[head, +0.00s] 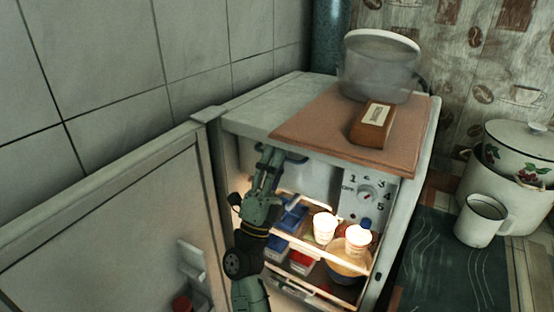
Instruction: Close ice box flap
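The small white fridge (405,235) stands open, with its door (110,230) swung out to the left. The ice box flap (310,178) appears as a pale panel at the top of the lit interior, left of the dial panel (368,196). A dark blue edge (295,157) shows above it, just under the fridge top. I cannot tell how far the flap is tilted. My green gripper (269,157) reaches up at the upper left of the opening, in front of the flap's left side. Contact with the flap is unclear. Its fingertips look close together, but their gap is hard to see.
Below the flap, shelves hold white cups (325,228), a bowl (348,272) and blue and red packages. On top, a board (300,132) carries a brown box (372,125) and a clear tub (378,75). A mug (482,220) and pot (510,190) stand at right.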

